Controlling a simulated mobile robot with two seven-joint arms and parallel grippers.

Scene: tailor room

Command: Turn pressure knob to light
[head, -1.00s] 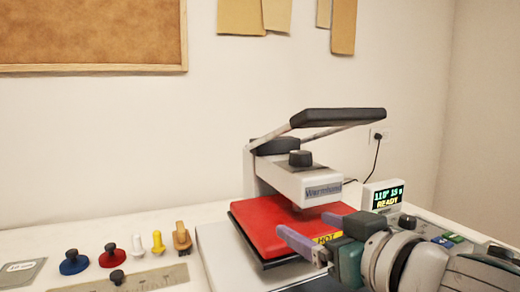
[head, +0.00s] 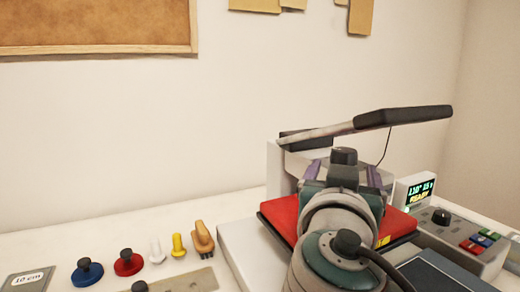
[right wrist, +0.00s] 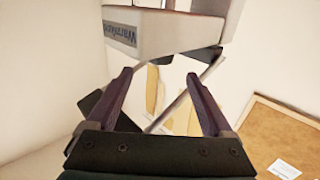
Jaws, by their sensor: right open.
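The heat press has a red lower plate (head: 280,214) and a raised black lever handle (head: 404,116). My right gripper (head: 343,172) is at the press head, its purple fingers apart on either side. In the head view my wrist hides most of the head. A dark rounded piece (head: 344,156) shows there, but I cannot tell whether it is the pressure knob or part of my wrist. In the right wrist view the open fingers (right wrist: 160,80) have nothing clearly between them. The labelled white press head (right wrist: 165,32) is close by, upside down. My left gripper is out of view.
A display reading READY (head: 416,195) and a control box with a black dial (head: 441,215) and coloured buttons stand right of the press. Blue (head: 87,271) and red (head: 128,262) knobbed discs and small pegs lie left. The wall is behind.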

